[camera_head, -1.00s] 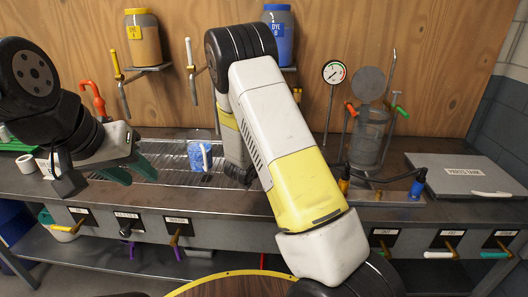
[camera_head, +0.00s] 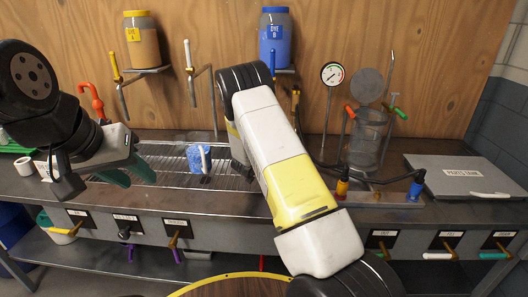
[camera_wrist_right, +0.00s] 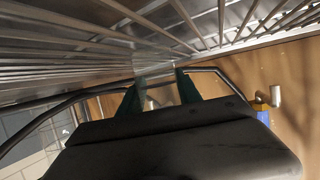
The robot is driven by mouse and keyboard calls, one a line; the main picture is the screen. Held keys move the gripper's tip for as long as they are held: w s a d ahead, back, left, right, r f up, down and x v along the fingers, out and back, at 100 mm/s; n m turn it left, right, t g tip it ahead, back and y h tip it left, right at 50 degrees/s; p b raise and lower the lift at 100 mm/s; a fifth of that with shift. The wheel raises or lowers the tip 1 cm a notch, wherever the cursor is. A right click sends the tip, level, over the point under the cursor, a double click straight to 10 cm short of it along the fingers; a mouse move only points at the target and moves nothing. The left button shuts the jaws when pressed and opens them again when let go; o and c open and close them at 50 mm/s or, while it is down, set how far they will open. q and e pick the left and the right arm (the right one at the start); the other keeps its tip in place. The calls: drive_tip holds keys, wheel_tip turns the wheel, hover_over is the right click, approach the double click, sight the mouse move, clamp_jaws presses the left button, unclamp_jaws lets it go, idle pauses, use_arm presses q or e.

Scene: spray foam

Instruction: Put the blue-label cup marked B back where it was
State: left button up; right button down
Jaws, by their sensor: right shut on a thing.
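My left gripper (camera_head: 125,174) shows its green fingers spread apart above the left end of the bench, with nothing between them. My right gripper is hidden behind its own arm in the head view. The right wrist view shows its green fingers (camera_wrist_right: 160,92) close to a metal rack, shut on a pale grey thing (camera_wrist_right: 155,80) that I can barely make out. No cup marked B can be read in either view. A blue speckled item (camera_head: 196,158) with a white upright part stands on the bench rack (camera_head: 165,178), left of my right arm.
A blue DYE B jar (camera_head: 275,42) and a yellow DYE A jar (camera_head: 143,45) sit on wall shelves with taps below. A glass vessel (camera_head: 368,140), a gauge (camera_head: 332,74) and a PARTS TANK lid (camera_head: 465,175) are on the right. Valve handles line the bench front.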

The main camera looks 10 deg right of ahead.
drive_tip(key=c, duration=0.8)
unclamp_jaws()
drive_tip(key=shift+f, duration=0.1)
drive_tip(key=shift+c, duration=0.2)
